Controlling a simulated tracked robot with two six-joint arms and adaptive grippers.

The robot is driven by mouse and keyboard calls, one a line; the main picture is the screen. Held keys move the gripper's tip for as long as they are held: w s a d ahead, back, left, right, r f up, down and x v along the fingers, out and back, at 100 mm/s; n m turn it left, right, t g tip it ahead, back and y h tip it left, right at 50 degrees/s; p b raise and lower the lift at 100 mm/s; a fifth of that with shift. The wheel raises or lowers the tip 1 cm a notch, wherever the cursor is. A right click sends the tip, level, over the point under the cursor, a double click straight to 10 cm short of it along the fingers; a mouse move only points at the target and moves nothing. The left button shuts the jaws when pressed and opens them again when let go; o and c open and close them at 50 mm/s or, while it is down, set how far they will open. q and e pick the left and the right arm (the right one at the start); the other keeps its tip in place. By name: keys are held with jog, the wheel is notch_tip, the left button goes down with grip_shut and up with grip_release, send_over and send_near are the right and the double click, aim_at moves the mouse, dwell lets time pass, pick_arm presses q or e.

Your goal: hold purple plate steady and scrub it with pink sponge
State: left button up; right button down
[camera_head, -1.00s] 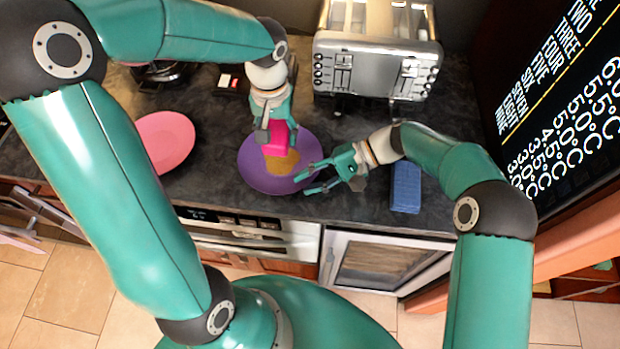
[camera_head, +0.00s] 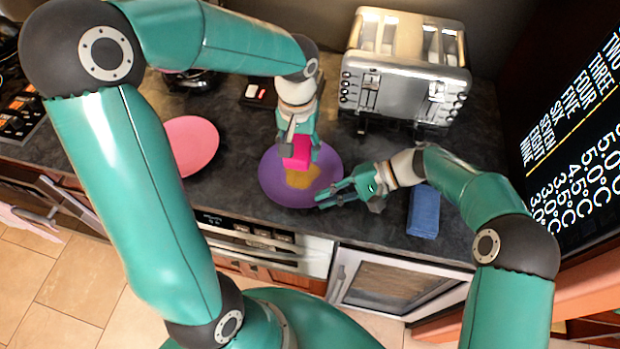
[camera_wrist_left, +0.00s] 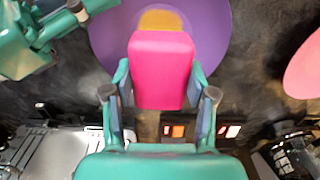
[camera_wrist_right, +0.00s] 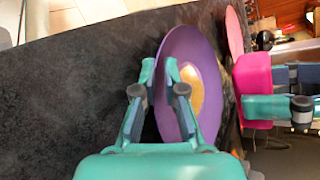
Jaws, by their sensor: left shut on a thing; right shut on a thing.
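The purple plate (camera_head: 275,186) lies on the dark counter, with a tan-yellow patch (camera_head: 303,177) on its middle. It also shows in the left wrist view (camera_wrist_left: 209,38) and the right wrist view (camera_wrist_right: 180,60). My left gripper (camera_head: 299,140) is shut on the pink sponge (camera_head: 296,152) and holds it over the plate beside the patch. In the left wrist view the pink sponge (camera_wrist_left: 160,70) fills the space between the fingers and covers part of the patch. My right gripper (camera_head: 330,194) is shut on the plate's right rim. Its fingertips (camera_wrist_right: 161,70) overlap the rim in its wrist view.
A pink plate (camera_head: 191,143) lies on the counter to the left. A blue sponge (camera_head: 424,212) lies right of my right gripper. A silver toaster (camera_head: 405,75) stands behind. A dark screen with white text (camera_head: 570,130) is at the right. Bare counter (camera_head: 225,185) lies between the plates.

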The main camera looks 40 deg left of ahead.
aim_at(301, 174)
pick_arm(q)
jog(key=shift+f, duration=0.1)
jog(key=shift+f, duration=2.8)
jog(key=shift+f, duration=0.65)
jog(key=shift+w, duration=0.1)
